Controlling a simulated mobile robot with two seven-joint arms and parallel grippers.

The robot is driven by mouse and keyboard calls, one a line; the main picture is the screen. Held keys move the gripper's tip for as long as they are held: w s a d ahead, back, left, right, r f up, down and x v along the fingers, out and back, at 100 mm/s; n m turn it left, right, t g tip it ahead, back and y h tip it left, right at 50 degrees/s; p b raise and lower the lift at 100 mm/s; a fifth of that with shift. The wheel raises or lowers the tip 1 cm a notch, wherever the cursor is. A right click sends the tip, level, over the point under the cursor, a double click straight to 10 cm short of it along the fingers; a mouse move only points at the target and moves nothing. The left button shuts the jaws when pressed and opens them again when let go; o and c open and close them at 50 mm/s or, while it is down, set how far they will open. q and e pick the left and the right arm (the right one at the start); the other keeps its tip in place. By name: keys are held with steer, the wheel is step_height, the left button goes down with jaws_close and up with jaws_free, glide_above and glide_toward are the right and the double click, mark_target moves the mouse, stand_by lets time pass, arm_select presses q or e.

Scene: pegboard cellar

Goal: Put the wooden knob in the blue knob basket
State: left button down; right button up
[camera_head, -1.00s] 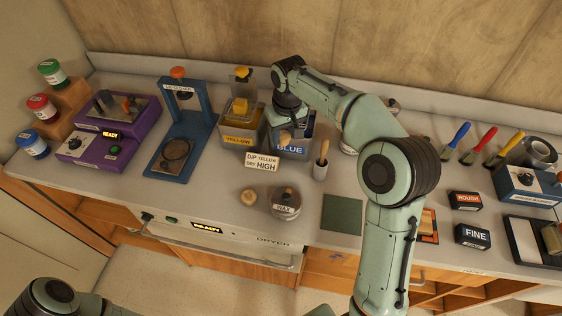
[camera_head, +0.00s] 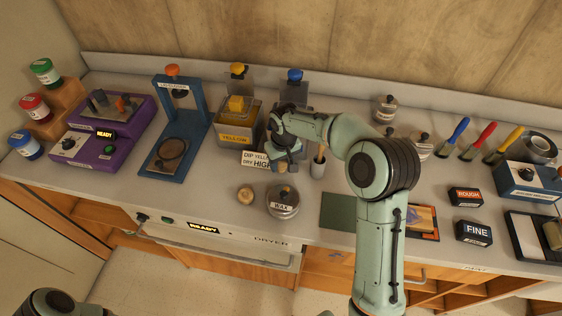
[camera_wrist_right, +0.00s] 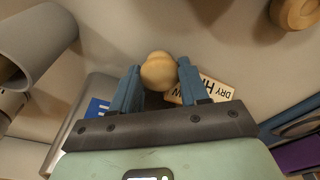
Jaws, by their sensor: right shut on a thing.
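My right gripper (camera_head: 286,160) is shut on a pale wooden knob, which shows between the fingertips in the right wrist view (camera_wrist_right: 158,72). It holds the knob over the counter, in front of the blue station (camera_head: 292,90) and behind the wax tin. A blue handle tops that station; my arm covers its lower part, and I cannot make out the blue knob basket. A blue label (camera_wrist_right: 97,108) shows beside the gripper in the wrist view. A second wooden knob (camera_head: 245,195) lies on the counter, left of the wax tin. My left gripper is out of view.
A yellow tank (camera_head: 238,138) and a dip sign (camera_head: 256,159) stand left of my gripper. The wax tin (camera_head: 283,204) is just in front. A grey cup with a wooden handle (camera_head: 318,166) stands close right. A green mat (camera_head: 338,211) lies at the front edge.

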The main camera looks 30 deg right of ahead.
steer(key=shift+f, duration=0.2)
steer(key=o, duration=1)
steer(key=shift+r, duration=0.15)
